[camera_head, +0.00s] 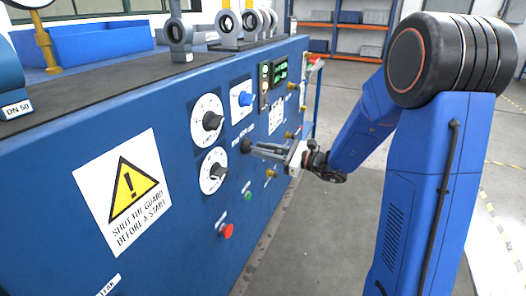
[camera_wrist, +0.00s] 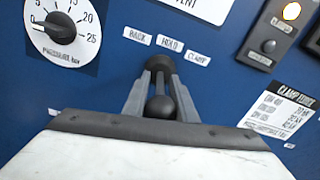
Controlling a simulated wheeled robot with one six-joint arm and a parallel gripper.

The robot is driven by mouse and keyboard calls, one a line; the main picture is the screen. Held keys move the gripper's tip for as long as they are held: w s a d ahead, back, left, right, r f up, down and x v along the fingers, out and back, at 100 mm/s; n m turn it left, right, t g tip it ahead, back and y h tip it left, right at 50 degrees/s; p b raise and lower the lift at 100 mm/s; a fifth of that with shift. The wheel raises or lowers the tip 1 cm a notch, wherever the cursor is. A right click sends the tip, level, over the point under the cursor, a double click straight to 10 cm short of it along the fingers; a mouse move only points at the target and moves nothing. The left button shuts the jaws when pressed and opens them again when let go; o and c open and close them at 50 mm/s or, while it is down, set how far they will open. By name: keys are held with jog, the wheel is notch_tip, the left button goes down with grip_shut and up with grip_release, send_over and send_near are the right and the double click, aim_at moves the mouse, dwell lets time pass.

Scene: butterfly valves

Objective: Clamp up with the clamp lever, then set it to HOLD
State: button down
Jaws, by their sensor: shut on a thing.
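The clamp lever (camera_wrist: 160,106) shows in the wrist view as a dark rod with a round knob, rising from a dark round base on the blue panel. The labels BACK (camera_wrist: 137,37), HOLD (camera_wrist: 170,45) and CLAMP (camera_wrist: 197,58) sit in a row just above it. My gripper (camera_wrist: 160,88) has its grey fingers on both sides of the lever and is shut on it. In the head view my gripper (camera_head: 264,150) reaches the panel from the right, and the lever is mostly hidden by the fingers. I cannot tell exactly which label the lever points at.
A pressure dial (camera_wrist: 60,27) is left of the lever. A lit lamp (camera_wrist: 291,11) and a dark button (camera_wrist: 268,46) are to its right, above a clamp guide label (camera_wrist: 277,116). In the head view a red button (camera_head: 226,230) sits lower on the panel. The floor (camera_head: 320,235) beside the bench is clear.

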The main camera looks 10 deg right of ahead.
jog(key=c, duration=1.5)
grip_release()
jog(key=shift+o, duration=0.2)
jog(key=v, duration=1.7)
jog(key=shift+d, duration=0.15)
jog(key=shift+s, duration=0.1)
